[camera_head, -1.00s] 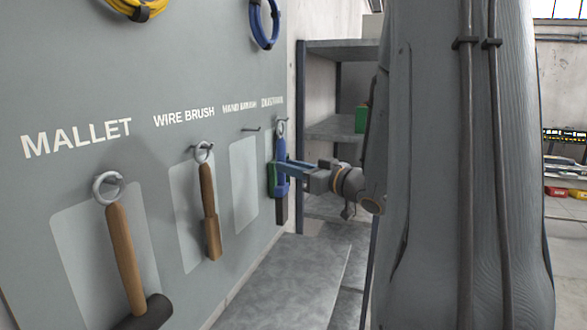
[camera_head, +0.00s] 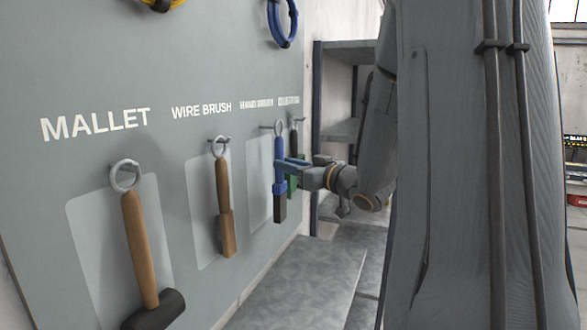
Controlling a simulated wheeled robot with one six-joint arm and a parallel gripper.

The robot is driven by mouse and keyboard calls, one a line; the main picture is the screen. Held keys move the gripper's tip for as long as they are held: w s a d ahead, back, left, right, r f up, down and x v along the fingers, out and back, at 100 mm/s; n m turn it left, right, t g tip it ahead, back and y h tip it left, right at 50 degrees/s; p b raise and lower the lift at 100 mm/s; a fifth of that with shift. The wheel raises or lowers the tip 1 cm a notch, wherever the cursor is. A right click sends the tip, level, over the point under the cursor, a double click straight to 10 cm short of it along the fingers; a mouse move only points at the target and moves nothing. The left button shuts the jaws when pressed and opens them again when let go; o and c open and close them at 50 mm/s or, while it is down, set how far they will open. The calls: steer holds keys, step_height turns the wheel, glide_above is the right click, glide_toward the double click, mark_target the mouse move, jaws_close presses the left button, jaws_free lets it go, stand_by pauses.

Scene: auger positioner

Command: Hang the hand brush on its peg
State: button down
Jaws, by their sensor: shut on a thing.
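The hand brush (camera_head: 280,180) has a blue handle, a dark lower end and a metal ring (camera_head: 279,128) on top. My gripper (camera_head: 284,165) is shut on its handle and holds it upright close to the board. The ring is at the tip of the peg (camera_head: 266,127) under the "HAND BRUSH" label (camera_head: 256,104). I cannot tell whether the ring is around the peg or just in front of it. The brush covers part of the pale outline (camera_head: 258,190) below that peg.
A green dustpan (camera_head: 292,184) hangs just to the right, partly hidden by the brush and my gripper. The wire brush (camera_head: 224,205) and the mallet (camera_head: 140,250) hang to the left. Coiled cables hang above. Grey shelving (camera_head: 338,130) stands to the right.

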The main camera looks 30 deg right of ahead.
mark_target(277, 184)
steer(key=shift+w+a+b, duration=0.45)
steer(key=shift+w+a, duration=0.15)
steer(key=shift+w, duration=0.15)
steer(key=shift+w+a+f, duration=0.4)
steer(key=shift+w+f, duration=0.05)
steer(key=shift+w, duration=0.1)
steer(key=c, duration=1.5)
jaws_free()
steer(key=shift+f, duration=0.1)
